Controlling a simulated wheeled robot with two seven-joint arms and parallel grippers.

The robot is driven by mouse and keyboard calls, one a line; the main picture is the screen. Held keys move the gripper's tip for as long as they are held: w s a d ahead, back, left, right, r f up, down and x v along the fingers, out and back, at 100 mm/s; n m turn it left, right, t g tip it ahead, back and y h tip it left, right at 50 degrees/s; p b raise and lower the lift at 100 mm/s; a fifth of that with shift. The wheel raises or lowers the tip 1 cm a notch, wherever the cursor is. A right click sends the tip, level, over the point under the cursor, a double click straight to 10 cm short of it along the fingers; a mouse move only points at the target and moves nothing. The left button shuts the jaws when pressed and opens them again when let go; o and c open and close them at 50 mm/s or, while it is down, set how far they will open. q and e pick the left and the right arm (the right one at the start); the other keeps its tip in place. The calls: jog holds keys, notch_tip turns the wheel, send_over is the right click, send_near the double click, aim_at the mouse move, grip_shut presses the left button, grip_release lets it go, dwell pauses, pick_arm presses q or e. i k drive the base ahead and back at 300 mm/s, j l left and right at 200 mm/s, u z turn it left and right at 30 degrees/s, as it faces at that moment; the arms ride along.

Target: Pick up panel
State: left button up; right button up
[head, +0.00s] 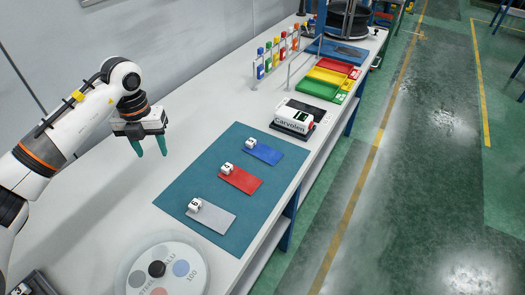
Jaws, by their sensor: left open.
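Three flat panels lie in a row on a teal mat (228,146). The blue panel (266,154) is farthest, the red panel (243,181) is in the middle and the grey panel (214,218) is nearest. A small white marked block sits at the left end of each panel. My left gripper (150,147) is above the bare table, left of the mat, with its two green fingers apart and pointing down. It is empty and touches no panel. My right gripper does not show.
A white labelled device (297,117) stands beyond the mat. Farther back are coloured trays (330,77) and a rack of coloured pieces (276,53). A round white disc (166,273) is at the front. The table's right edge runs close to the mat; bare table lies left.

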aim_at(267, 154)
jog(key=i+l+z, duration=0.1)
jog(key=l, duration=0.25)
jog(key=i+l+z, duration=0.1)
jog(key=i+l, duration=0.15)
jog(key=i+l+z, duration=0.1)
jog(key=l, duration=0.3)
jog(key=i, duration=0.1)
